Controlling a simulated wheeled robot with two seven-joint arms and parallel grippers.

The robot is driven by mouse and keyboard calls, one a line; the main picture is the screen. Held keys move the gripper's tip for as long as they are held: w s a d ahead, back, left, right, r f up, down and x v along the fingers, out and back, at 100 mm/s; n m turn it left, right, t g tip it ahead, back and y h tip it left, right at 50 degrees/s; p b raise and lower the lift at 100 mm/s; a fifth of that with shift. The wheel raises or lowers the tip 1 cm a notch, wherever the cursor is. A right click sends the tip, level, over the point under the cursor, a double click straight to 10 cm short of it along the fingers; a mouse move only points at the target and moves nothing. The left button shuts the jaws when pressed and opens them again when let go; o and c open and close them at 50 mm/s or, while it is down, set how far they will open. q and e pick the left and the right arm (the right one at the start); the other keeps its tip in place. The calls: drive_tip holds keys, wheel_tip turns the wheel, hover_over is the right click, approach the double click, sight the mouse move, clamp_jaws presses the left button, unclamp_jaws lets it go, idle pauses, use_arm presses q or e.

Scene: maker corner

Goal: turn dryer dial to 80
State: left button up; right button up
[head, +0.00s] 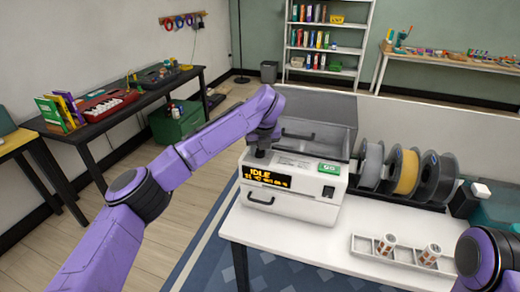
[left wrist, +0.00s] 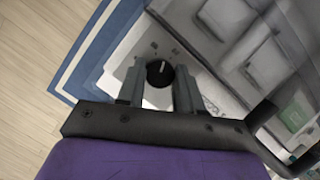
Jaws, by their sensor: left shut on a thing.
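The dryer (head: 300,185) is a white box with a grey lid standing raised, at the left end of the white table. Its front display (head: 268,179) reads IDLE in orange, with a smaller line below that I cannot read fully. The black round dial (left wrist: 160,73) with a pale pointer line is on the dryer's top in the left wrist view. My left gripper (head: 261,150) reaches down over the dryer's left side; in the left wrist view its two fingers (left wrist: 158,85) stand either side of the dial, shut on it. My right gripper is out of view.
Three filament spools (head: 404,174) stand right of the dryer. A white divided tray (head: 366,246) with two patterned cylinders is at the table's front right. My right arm shows at the lower right edge. The table front between dryer and tray is clear.

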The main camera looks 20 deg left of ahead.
use_arm(q)
drive_tip(key=m+h+b, duration=0.1)
drive_tip(key=m, duration=0.2)
drive_tip(key=shift+a+t, duration=0.15)
drive_tip(key=shift+t, duration=0.15)
drive_tip(key=shift+m+h, duration=0.5)
drive_tip(key=shift+m, duration=0.6)
drive_tip(key=shift+a+r+m+h, duration=0.15)
drive_tip(key=shift+m+h, duration=0.15)
drive_tip(key=shift+m, duration=0.5)
drive_tip(key=shift+m+h+p, duration=0.35)
drive_tip(key=shift+m+h, duration=0.05)
drive_tip(key=shift+m, duration=0.6)
drive_tip(key=m+h+p, duration=0.1)
drive_tip(key=m+p, duration=0.1)
drive_tip(key=shift+r+m, duration=0.15)
drive_tip(key=shift+m, duration=0.15)
drive_tip(key=m+g+h+p, duration=0.1)
drive_tip(key=m+p, duration=0.2)
drive_tip(key=m, duration=0.1)
drive_tip(key=shift+w+a, duration=0.1)
drive_tip(key=shift+w, duration=0.05)
drive_tip(key=shift+m+g+h+p, duration=0.4)
drive_tip(key=shift+m+g+p, duration=0.1)
drive_tip(key=shift+m+p, duration=0.5)
drive_tip(key=shift+f, duration=0.2)
